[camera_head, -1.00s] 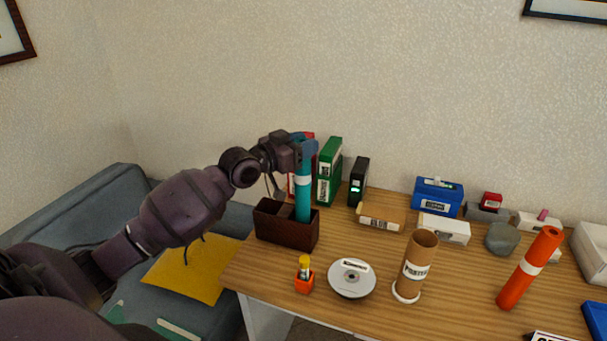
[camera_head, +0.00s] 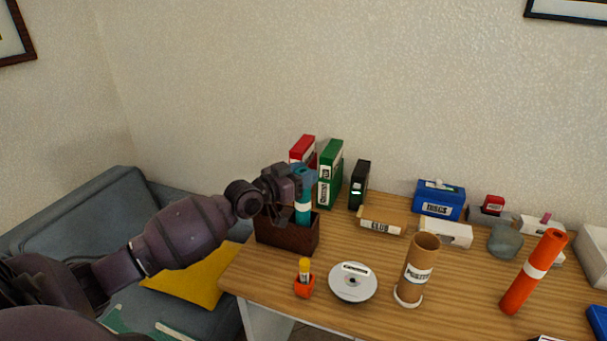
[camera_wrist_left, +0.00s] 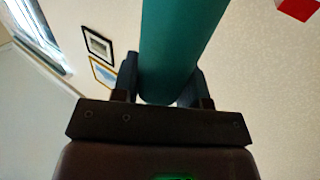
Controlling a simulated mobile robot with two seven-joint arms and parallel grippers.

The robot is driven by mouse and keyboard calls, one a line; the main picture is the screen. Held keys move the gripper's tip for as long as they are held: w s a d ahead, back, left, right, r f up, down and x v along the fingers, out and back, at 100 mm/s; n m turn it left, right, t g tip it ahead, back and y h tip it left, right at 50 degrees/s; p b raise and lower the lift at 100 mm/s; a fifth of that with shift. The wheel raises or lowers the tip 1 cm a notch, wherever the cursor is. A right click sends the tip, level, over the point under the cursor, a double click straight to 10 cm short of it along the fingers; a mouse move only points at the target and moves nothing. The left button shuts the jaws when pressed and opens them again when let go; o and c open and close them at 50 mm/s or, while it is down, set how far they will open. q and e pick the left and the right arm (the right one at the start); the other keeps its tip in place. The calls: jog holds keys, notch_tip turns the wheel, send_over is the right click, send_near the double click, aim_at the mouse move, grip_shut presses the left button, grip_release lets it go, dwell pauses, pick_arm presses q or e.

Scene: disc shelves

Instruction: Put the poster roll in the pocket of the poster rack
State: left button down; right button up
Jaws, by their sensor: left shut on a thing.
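The poster roll is a teal tube with a white band (camera_head: 303,217). It stands about upright, its lower end hidden inside the dark brown poster rack (camera_head: 285,238) at the desk's left end. The rack is an open-topped box; I cannot see whether the roll touches its floor. My left gripper (camera_head: 302,177) is shut on the roll near its top, above the rack. In the left wrist view the teal roll (camera_wrist_left: 180,45) runs between the two fingers (camera_wrist_left: 165,85). My right gripper is not in view.
Red (camera_head: 303,149) and green (camera_head: 329,175) box files stand behind the rack. Bare desk lies right of the rack.

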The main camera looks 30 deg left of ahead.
pick_arm(q)
jog(key=shift+f, duration=0.15)
jog(key=c, duration=0.6)
grip_release()
jog(key=shift+c, duration=0.2)
jog(key=shift+s, duration=0.1)
jog(key=v, duration=1.2)
jog(key=s+d+f+y, duration=0.1)
jog(key=s+d+f, duration=0.1)
jog(key=f, duration=0.3)
jog(key=s+d+f+n+g+y, duration=0.1)
jog(key=s+f, duration=0.2)
jog(key=f, duration=0.3)
jog(key=s+d+f+g+y, duration=0.1)
jog(key=s+d+f, duration=0.1)
jog(key=f, duration=0.3)
jog(key=shift+s+d+f+n, duration=0.15)
jog(key=shift+s, duration=0.2)
jog(key=shift+s+d+f+n, duration=0.1)
jog(key=shift+s+d+n, duration=0.05)
jog(key=shift+s, duration=0.25)
jog(key=s+d+f+n+g+y, duration=0.1)
jog(key=s+d+f+g+y, duration=0.1)
jog(key=s+d+f, duration=0.6)
notch_tip(320, 180, down, 3)
jog(key=shift+s+d+r+g+y, duration=0.2)
jog(key=shift+s+g+y, duration=0.2)
jog(key=shift+s+g, duration=0.45)
